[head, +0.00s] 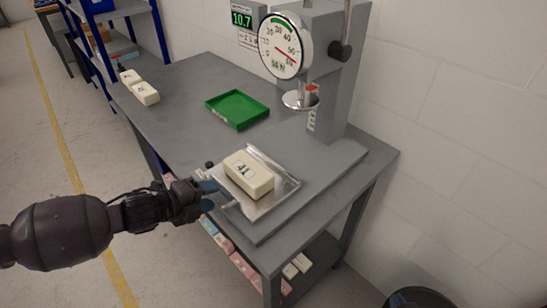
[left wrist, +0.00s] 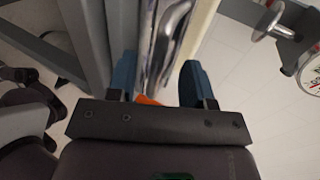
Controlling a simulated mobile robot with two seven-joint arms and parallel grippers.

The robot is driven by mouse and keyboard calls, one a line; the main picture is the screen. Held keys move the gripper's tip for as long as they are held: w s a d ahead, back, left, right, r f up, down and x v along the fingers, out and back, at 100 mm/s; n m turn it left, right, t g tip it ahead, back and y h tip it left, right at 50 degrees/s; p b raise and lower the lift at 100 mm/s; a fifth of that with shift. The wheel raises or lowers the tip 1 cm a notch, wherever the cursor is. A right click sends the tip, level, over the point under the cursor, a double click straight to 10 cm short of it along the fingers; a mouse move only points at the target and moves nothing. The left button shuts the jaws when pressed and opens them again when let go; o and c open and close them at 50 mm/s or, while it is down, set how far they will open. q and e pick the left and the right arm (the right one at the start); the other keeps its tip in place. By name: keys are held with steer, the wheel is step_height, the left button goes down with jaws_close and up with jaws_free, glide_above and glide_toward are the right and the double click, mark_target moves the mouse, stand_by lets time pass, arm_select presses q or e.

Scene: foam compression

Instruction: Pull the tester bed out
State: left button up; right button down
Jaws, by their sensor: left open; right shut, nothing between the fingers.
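The tester bed (head: 284,188) is a shiny metal tray with a raised rim at the front of the grey tester. A cream foam block (head: 248,173) with a dark label lies on it. A bar handle (head: 230,204) sits at the bed's near left edge. My left gripper (head: 211,196) is at that handle, its blue fingers open. In the left wrist view the open fingers (left wrist: 160,75) stand either side of a shiny metal bar (left wrist: 172,30); contact cannot be told. My right gripper is not in view.
The tester's round press plate (head: 299,101) hangs above and behind the block, under the dial (head: 284,45). A green tray (head: 237,108) and cream blocks (head: 146,93) lie on the grey table (head: 186,80). A wall stands at the right; open floor lies at the left.

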arm_select(q)
steer(key=p+v, duration=0.3)
steer(key=v, duration=0.2)
steer(key=shift+d+r, duration=0.1)
steer(key=shift+r, duration=0.1)
arm_select(e)
steer(key=r, duration=0.4)
steer(key=shift+w+r, duration=0.1)
steer(key=shift+w, duration=0.25)
steer(key=shift+s+f, duration=0.1)
steer(key=shift+f, duration=0.1)
